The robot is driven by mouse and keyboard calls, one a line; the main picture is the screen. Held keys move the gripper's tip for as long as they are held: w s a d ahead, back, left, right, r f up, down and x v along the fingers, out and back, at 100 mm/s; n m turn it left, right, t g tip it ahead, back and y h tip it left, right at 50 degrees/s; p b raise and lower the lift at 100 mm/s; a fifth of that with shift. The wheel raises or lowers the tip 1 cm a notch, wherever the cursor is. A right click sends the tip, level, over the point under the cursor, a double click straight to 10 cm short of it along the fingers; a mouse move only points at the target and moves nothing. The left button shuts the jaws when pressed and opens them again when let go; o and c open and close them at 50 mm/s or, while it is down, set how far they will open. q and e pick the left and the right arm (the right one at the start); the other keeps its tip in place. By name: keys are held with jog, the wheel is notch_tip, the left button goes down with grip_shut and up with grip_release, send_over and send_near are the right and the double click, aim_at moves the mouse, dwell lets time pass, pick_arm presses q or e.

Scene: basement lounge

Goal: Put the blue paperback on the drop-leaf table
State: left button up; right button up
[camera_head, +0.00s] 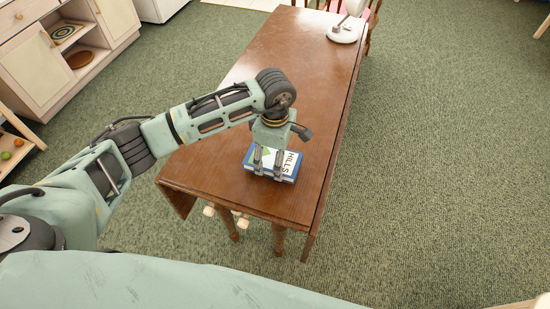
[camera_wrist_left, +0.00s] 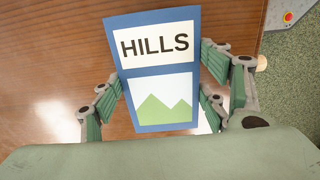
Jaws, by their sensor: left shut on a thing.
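The blue paperback (camera_head: 290,164) lies flat at the near end of the brown drop-leaf table (camera_head: 300,60). It has a white "HILLS" label and a green hill picture. My left gripper (camera_head: 268,173) reaches down from above and is shut on it. In the left wrist view the paperback (camera_wrist_left: 155,70) sits between the two fingers, cover toward the camera, over the wooden tabletop (camera_wrist_left: 50,45). The book is on or just above the tabletop; I cannot tell which. My right gripper is not in view.
A white lamp (camera_head: 345,32) stands at the table's far end, with a wooden chair (camera_head: 374,20) behind it. The tabletop between is clear. A pale cabinet (camera_head: 45,60) stands at the left. Green carpet (camera_head: 440,150) is open on the right.

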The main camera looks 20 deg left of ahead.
pick_arm(q)
notch_tip(320, 180, down, 2)
jog(key=o, duration=0.8)
jog(key=shift+f, duration=0.2)
jog(key=o, duration=0.5)
jog(key=shift+r, duration=0.2)
jog(key=shift+r, duration=0.2)
notch_tip(320, 180, up, 12)
jog(key=shift+f+b, duration=0.2)
jog(key=shift+b, duration=0.8)
